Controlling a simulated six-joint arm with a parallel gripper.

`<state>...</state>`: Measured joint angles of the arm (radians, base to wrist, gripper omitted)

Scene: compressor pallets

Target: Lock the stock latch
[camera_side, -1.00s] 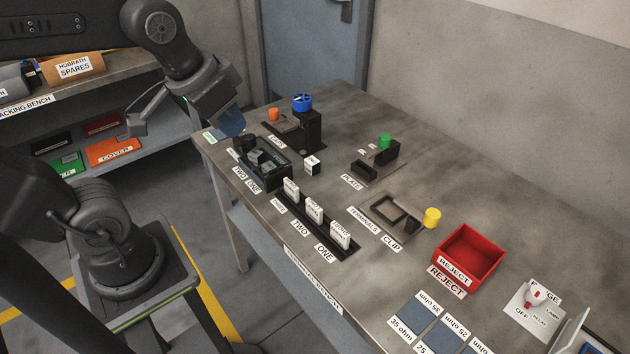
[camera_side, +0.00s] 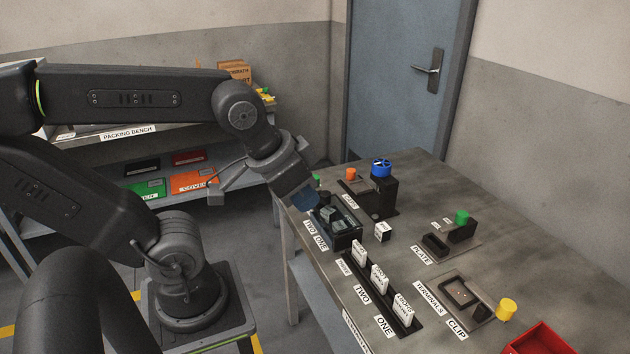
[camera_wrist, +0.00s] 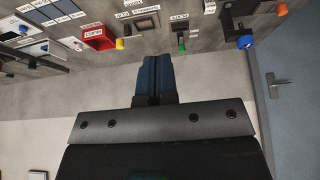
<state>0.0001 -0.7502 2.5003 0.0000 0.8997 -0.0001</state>
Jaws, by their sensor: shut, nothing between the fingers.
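My gripper (camera_side: 307,203) is shut and empty, its blue fingers pointing down at the table's far left corner, close to a dark tray (camera_side: 349,238) holding dark blocks. The fingers also show in the wrist view (camera_wrist: 157,72), pressed together. No label I can read says stock latch, so I cannot tell which part it is. A small green piece (camera_side: 316,180) shows just behind the fingers, partly hidden. A blue knob (camera_side: 381,168) tops a black block, with an orange knob (camera_side: 351,174) beside it. A green knob (camera_side: 461,217) and a yellow knob (camera_side: 506,309) stand further right.
A black rack (camera_side: 405,324) with upright white cards stands along the front edge. A small white cube (camera_side: 383,232) sits right of the tray. A red bin (camera_side: 540,338) is at the lower right. The table (camera_side: 420,185) is bare toward the back.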

